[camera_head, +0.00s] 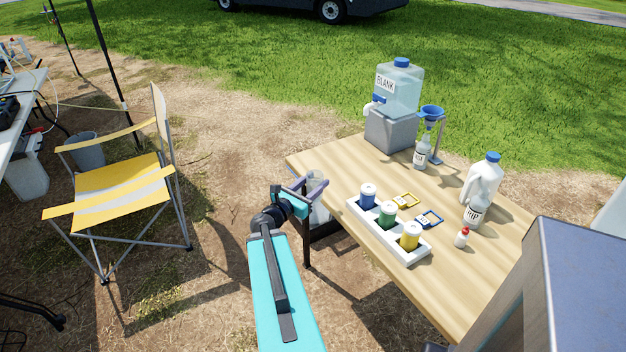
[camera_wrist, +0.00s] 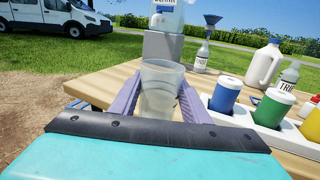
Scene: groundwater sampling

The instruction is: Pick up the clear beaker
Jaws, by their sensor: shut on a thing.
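The clear beaker (camera_wrist: 163,76) stands upright between the two purple fingers of my gripper (camera_wrist: 160,97) in the wrist view. The fingers are shut on its sides, and its rim shows above them. Its lower part is hidden by the wrist housing. In the head view my gripper (camera_head: 312,192) is at the table's left edge, and the beaker (camera_head: 321,212) shows partly behind the fingers. I cannot tell from these views how high its base is.
A "BLANK" water container (camera_head: 400,90) on a grey block, a funnel stand (camera_head: 432,112) and a white jug (camera_head: 482,180) stand farther back. A yellow chair (camera_head: 118,185) is left.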

